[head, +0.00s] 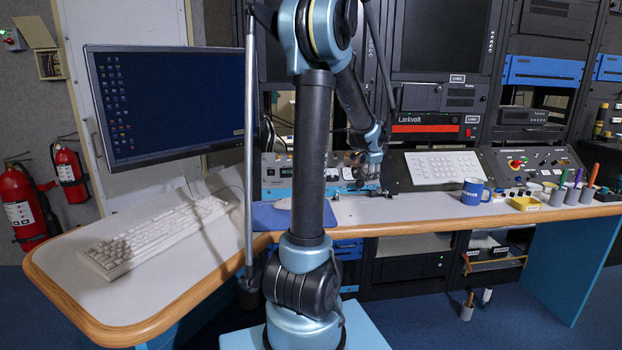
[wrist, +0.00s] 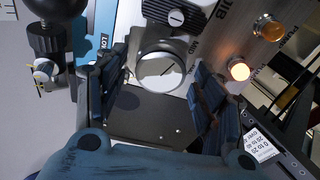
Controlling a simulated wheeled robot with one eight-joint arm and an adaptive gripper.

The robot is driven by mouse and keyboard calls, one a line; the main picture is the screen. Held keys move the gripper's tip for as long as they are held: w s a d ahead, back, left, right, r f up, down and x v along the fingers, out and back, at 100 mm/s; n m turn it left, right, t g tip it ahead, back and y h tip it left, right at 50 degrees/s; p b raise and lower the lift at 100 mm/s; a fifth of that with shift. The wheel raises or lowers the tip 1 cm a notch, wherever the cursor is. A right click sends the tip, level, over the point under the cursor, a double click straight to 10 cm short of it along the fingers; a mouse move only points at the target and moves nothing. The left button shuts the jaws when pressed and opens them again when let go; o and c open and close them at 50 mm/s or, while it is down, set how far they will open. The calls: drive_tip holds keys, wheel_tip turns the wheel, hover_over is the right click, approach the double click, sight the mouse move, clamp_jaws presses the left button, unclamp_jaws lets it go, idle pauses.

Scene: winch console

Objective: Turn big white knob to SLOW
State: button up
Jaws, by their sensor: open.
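The big white knob (wrist: 160,70) is in the upper middle of the wrist view, a round pale face with a dark surround and a line across it. My gripper (wrist: 158,92) is open, with one dark blue finger to the left of the knob and one to the right. I cannot tell whether either finger touches it. A SLOW label is not readable in either view, so I cannot tell the knob's setting. In the head view my gripper (head: 372,184) is at the console panel (head: 285,172), and the arm hides part of that panel.
A lit orange button (wrist: 238,70) and an amber button (wrist: 267,28) are to the right. A black ball-topped lever (wrist: 52,38) is at left. A blue mug (head: 473,191) stands on the desk.

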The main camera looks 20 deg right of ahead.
drive_tip(key=m, duration=0.3)
drive_tip(key=shift+g, duration=0.3)
drive_tip(key=shift+s+a+r, duration=0.1)
drive_tip(key=shift+s+r, duration=0.1)
drive_tip(key=shift+r, duration=0.1)
drive_tip(key=v, duration=1.7)
drive_tip(key=s+a+f+n+y, duration=0.1)
drive_tip(key=a+f+n, duration=0.2)
drive_tip(key=a, duration=0.5)
drive_tip(key=s+a+f+n+g+y, duration=0.1)
drive_tip(key=s+a+f+n, duration=0.1)
drive_tip(key=a, duration=0.7)
drive_tip(key=s+a+f+n+y, duration=0.1)
drive_tip(key=a+f+n, duration=0.3)
drive_tip(key=a, duration=0.4)
drive_tip(key=shift+s+a+n+g, duration=0.15)
drive_tip(key=shift+s+n+g, duration=0.2)
drive_tip(key=shift+n, duration=0.45)
